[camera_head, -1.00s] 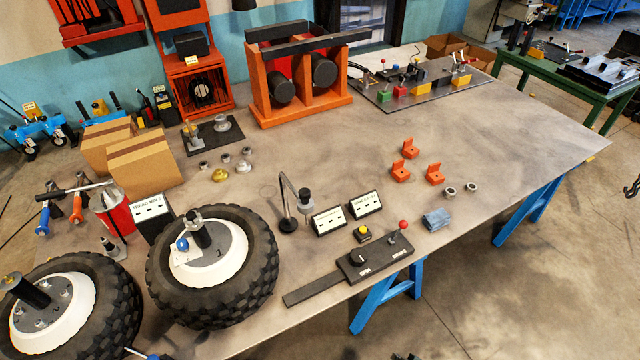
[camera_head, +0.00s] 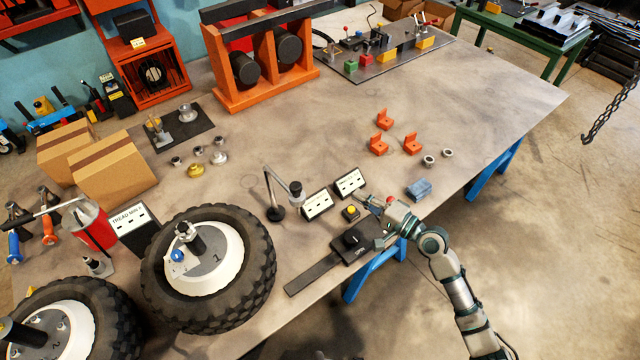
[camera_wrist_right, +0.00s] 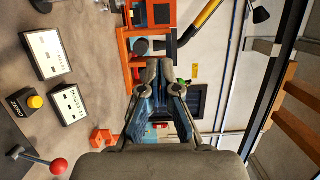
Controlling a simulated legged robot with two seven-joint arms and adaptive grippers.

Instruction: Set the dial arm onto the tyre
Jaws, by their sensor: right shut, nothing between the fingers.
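The dial arm, seemingly the bent thin-armed stand with a dark round base and a small gauge head (camera_head: 295,189), stands upright on the table left of two white label cards. The tyre marked 1 (camera_head: 262,262), black and knobbly with a white hub, lies flat at the table's near edge, left of and apart from the dial arm. My right gripper (camera_head: 366,197) is shut and empty over the control box, right of the cards. Its closed fingers show in the right wrist view (camera_wrist_right: 160,69). My left gripper is not in view.
The cards (camera_head: 317,203) stand between my gripper and the dial arm. A second tyre (camera_head: 112,310) is at lower left. The table's right side is mostly clear.

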